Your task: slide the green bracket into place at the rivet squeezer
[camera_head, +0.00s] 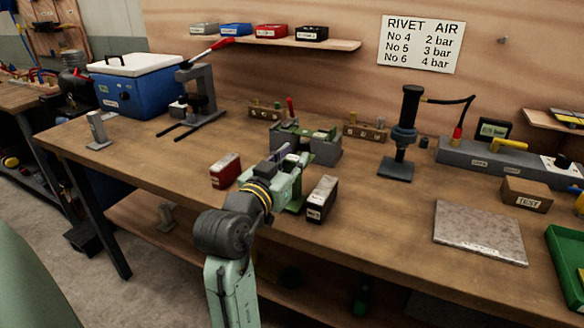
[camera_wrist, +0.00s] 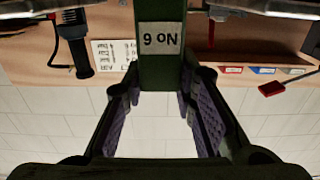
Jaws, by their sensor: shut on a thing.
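The green bracket (camera_wrist: 160,72), marked "No 6", sits between the fingertips of my gripper (camera_wrist: 160,82) in the wrist view. The label appears upside down there. In the head view my gripper (camera_head: 291,160) reaches toward a grey block fixture (camera_head: 326,150) at the middle of the bench, with green parts showing on top. My fingers and arm hide part of that area, and I cannot tell whether the bracket touches the fixture. The apparent rivet squeezer (camera_head: 403,135), a dark upright tool with a hose, stands to the right, apart from my gripper.
A red box (camera_head: 225,171) lies left of my arm and a black labelled box (camera_head: 321,199) right of it. Wooden holders (camera_head: 364,131) stand behind the fixture. A lever press (camera_head: 197,95) stands left. A grey plate (camera_head: 479,233) lies right.

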